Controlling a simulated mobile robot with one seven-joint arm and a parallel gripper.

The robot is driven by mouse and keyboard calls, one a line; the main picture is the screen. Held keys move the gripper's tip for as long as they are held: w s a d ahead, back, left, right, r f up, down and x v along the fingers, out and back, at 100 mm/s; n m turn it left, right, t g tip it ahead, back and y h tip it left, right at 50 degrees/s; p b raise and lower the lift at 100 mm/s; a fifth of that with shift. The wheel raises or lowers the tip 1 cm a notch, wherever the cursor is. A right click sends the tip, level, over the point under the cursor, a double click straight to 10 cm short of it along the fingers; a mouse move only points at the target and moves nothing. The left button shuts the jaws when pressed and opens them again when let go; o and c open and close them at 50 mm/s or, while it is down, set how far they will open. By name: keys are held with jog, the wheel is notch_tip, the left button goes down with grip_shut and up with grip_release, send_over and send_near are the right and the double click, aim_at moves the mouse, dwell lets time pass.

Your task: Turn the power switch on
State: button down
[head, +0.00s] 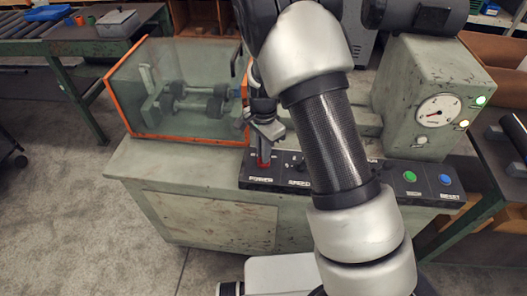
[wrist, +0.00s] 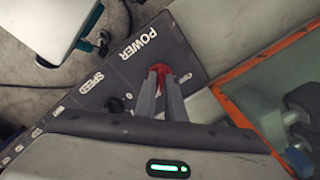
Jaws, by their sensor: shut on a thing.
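The power switch (wrist: 160,70) is a red part on the dark control panel (head: 262,183), beside the label POWER. My gripper (head: 264,157) points down onto the switch at the panel's left end. In the wrist view my gripper's two grey fingers (wrist: 162,88) are close together on the red switch, shut on it. The fingers hide most of the switch, so its on or off position cannot be told.
The SPEED knob (wrist: 115,104) sits close beside the power switch. Green (head: 410,176) and blue (head: 445,180) buttons are at the panel's right. An orange-framed clear guard (head: 150,100) stands behind left. A grey box with a dial (head: 438,110) and lit lamps stands right.

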dwell(0.5)
jog(key=c, duration=1.8)
grip_release()
jog(key=shift+c, duration=0.2)
notch_tip(320, 180, up, 18)
jog(key=p, duration=0.1)
jog(key=shift+f, duration=0.25)
jog(key=s+d+r+n+t+y+p, duration=0.1)
jog(key=s+d+r+n+p, duration=0.2)
jog(key=r, duration=0.4)
jog(key=s+d+r+n+t, duration=0.1)
jog(key=s+d+r, duration=0.1)
jog(key=s+r, duration=0.45)
jog(key=s+d+r+n+t+p, duration=0.1)
jog(key=s+d+r+n, duration=0.1)
jog(key=s, duration=0.5)
jog(key=s+d+r+n+t+h+p, duration=0.1)
jog(key=s+d+r+n+t+p, duration=0.1)
jog(key=s, duration=0.5)
notch_tip(320, 180, up, 3)
jog(key=d+n, duration=0.1)
jog(key=n, duration=0.2)
jog(key=shift+f+t, duration=0.15)
jog(key=shift+t, duration=0.15)
